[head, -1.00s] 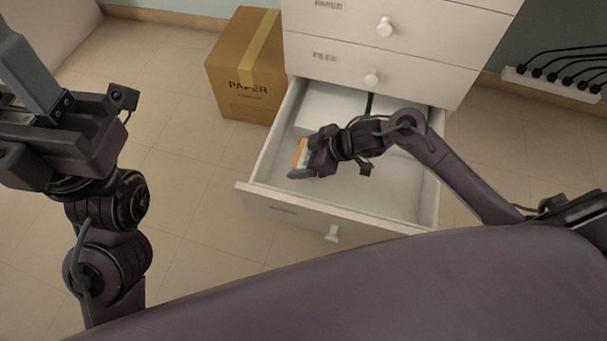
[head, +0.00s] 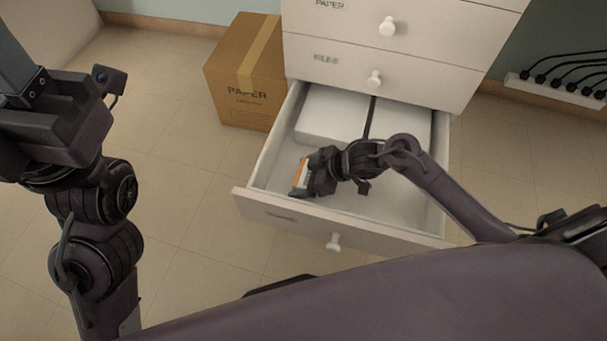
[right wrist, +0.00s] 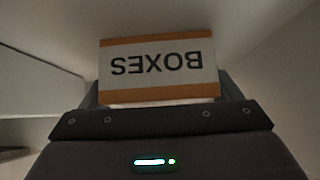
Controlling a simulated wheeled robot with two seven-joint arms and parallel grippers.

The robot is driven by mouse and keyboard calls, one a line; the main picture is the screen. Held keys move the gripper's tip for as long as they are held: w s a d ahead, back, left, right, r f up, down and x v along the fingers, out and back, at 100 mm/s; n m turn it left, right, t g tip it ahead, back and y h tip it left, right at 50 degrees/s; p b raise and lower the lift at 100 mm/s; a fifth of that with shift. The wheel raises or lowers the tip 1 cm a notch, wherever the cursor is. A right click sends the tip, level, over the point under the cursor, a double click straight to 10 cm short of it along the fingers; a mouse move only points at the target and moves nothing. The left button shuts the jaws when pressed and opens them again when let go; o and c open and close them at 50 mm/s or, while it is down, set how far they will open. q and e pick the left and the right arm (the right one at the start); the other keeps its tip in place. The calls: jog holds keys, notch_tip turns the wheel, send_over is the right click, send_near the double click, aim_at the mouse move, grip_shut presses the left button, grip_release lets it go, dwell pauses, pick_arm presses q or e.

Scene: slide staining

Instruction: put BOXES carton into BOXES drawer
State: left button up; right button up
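The BOXES carton (head: 300,172), white with orange bands, is in the right gripper (head: 305,180), inside the open bottom drawer (head: 340,230) near its left front. In the right wrist view the carton (right wrist: 157,66) sits between the fingers, its BOXES label upside down. A pale surface lies close beyond it; I cannot tell whether they touch. The label on the drawer's front is too small to read. My left gripper (head: 50,115) is at the far left, away from the drawer; its fingers are not clear.
White blocks (head: 330,112) fill the drawer's back, with a dark gap between them. Shut drawers marked PAPER (head: 420,25) and FILES (head: 420,75) are above. A brown PAPER box (head: 235,75) stands left of the cabinet. A power strip (head: 555,90) is at right.

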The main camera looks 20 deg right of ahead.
jog(key=shift+o, duration=1.3)
